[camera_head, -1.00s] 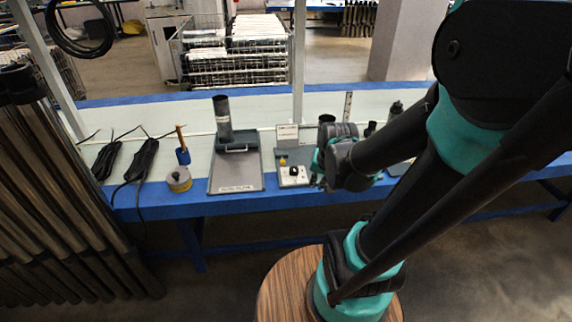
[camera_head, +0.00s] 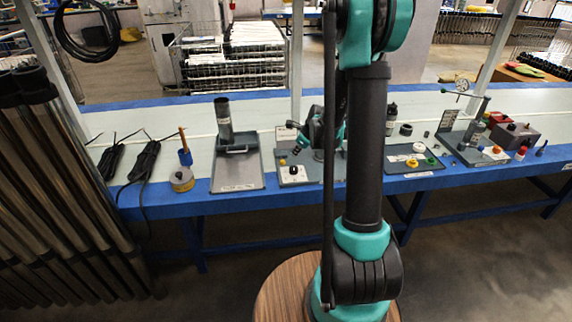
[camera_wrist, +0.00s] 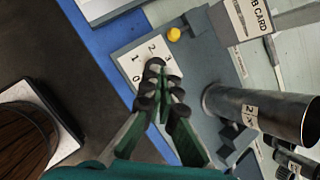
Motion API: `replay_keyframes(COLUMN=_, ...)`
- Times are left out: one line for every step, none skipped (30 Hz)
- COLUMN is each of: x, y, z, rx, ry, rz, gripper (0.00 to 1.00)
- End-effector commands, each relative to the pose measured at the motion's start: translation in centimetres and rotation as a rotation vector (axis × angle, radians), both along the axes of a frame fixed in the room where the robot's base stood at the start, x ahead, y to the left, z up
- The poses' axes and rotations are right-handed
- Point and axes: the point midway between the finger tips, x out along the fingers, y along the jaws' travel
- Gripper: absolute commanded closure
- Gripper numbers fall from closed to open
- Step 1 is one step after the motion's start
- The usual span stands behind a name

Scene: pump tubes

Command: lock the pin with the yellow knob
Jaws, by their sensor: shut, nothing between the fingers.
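The yellow knob (camera_head: 282,161) sits near the left side of a grey fixture plate (camera_head: 310,170) on the bench. In the wrist view the yellow knob (camera_wrist: 174,34) stands beyond my fingertips, above and slightly right of them. My gripper (camera_head: 295,138) is shut and empty above that fixture, apart from the yellow knob. In the wrist view my gripper (camera_wrist: 164,84) overlaps a white dial plate (camera_wrist: 134,57) marked 0 to 3. The black dial knob (camera_head: 293,170) shows in the head view. I cannot make out the pin itself.
A metal tube (camera_wrist: 262,112) stands on the fixture, right of my fingers. Left of the fixture, a grey tray (camera_head: 237,178) holds a dark upright tube (camera_head: 224,120). Another tray (camera_head: 413,163) with small parts lies right of my arm. The bench has a blue front edge.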

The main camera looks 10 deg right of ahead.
Motion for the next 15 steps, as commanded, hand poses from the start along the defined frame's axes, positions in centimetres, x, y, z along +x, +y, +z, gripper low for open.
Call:
replay_keyframes(x=1.2, y=-0.1, z=-0.7, rx=0.042, ry=0.011, rz=-0.062, gripper=1.00)
replay_keyframes(x=1.7, y=-0.2, z=-1.0, rx=0.067, ry=0.018, rz=-0.100, gripper=1.00)
replay_keyframes(x=2.4, y=-0.2, z=-1.5, rx=0.099, ry=0.027, rz=-0.148, gripper=1.00)
replay_keyframes(x=2.8, y=-0.3, z=-1.8, rx=0.121, ry=0.034, rz=-0.180, gripper=1.00)
replay_keyframes(x=3.2, y=-0.3, z=-2.1, rx=0.142, ry=0.040, rz=-0.209, gripper=1.00)
replay_keyframes(x=3.7, y=-0.3, z=-2.4, rx=0.165, ry=0.048, rz=-0.243, gripper=1.00)
replay_keyframes(x=4.0, y=-0.3, z=-2.6, rx=0.180, ry=0.052, rz=-0.264, gripper=1.00)
replay_keyframes(x=4.2, y=-0.3, z=-2.8, rx=0.192, ry=0.056, rz=-0.282, gripper=1.00)
replay_keyframes(x=4.5, y=-0.4, z=-3.0, rx=0.206, ry=0.061, rz=-0.303, gripper=1.00)
replay_keyframes(x=4.6, y=-0.4, z=-3.1, rx=0.215, ry=0.063, rz=-0.314, gripper=1.00)
replay_keyframes(x=4.8, y=-0.4, z=-3.2, rx=0.221, ry=0.065, rz=-0.324, gripper=1.00)
replay_keyframes(x=4.9, y=-0.4, z=-3.2, rx=0.227, ry=0.068, rz=-0.332, gripper=1.00)
replay_keyframes(x=4.9, y=-0.4, z=-3.3, rx=0.230, ry=0.068, rz=-0.336, gripper=1.00)
replay_keyframes(x=4.9, y=-0.4, z=-3.3, rx=0.232, ry=0.069, rz=-0.339, gripper=1.00)
replay_keyframes(x=4.9, y=-0.4, z=-3.3, rx=0.233, ry=0.070, rz=-0.340, gripper=1.00)
